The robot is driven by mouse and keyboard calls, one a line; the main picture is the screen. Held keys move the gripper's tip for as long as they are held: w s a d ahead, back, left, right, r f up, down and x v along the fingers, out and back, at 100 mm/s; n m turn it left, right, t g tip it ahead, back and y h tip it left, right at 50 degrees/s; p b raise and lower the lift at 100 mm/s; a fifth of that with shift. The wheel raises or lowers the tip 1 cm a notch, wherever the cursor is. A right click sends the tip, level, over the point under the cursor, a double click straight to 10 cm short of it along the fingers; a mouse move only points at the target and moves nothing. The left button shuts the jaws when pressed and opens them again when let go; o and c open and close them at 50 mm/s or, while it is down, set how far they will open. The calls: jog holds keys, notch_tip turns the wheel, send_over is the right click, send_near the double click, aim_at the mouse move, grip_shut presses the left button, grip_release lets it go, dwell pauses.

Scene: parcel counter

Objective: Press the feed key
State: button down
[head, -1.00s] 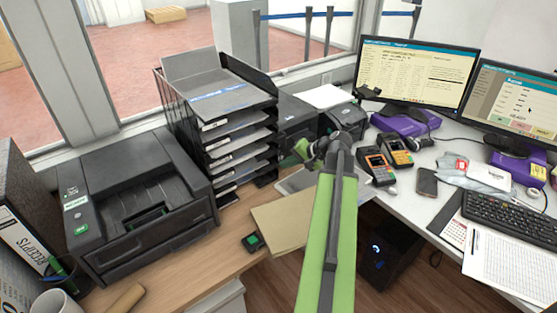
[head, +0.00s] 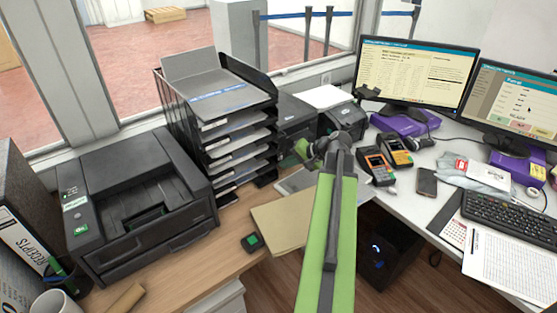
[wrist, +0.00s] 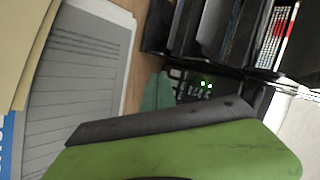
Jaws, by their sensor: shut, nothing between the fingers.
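My gripper (head: 304,149) is shut and empty, held in front of a dark machine (head: 297,114) just right of the letter trays. In the wrist view, my gripper's green and dark body (wrist: 170,135) fills the lower part. Just beyond it, a dark panel with small keys and lit green dots (wrist: 205,86) shows beside a pale green patch (wrist: 160,92). I cannot read which key is the feed key, and my gripper hides part of the panel. A gap or touch between gripper and panel cannot be told.
A stack of black letter trays (head: 222,92) stands close left of my gripper. A large black printer (head: 140,205) is farther left. Brown folders (head: 285,225) lie below my arm. Card terminals (head: 377,166) and monitors (head: 415,75) are on the right.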

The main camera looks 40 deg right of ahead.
jog(key=shift+w, duration=0.15)
jog(key=shift+w, duration=0.35)
jog(key=shift+w, duration=0.15)
dwell(0.4)
jog(key=shift+s, duration=0.65)
jog(key=shift+s+a, duration=0.2)
jog(key=shift+s, duration=1.3)
jog(key=shift+s+a, duration=0.15)
jog(key=shift+s, duration=1.3)
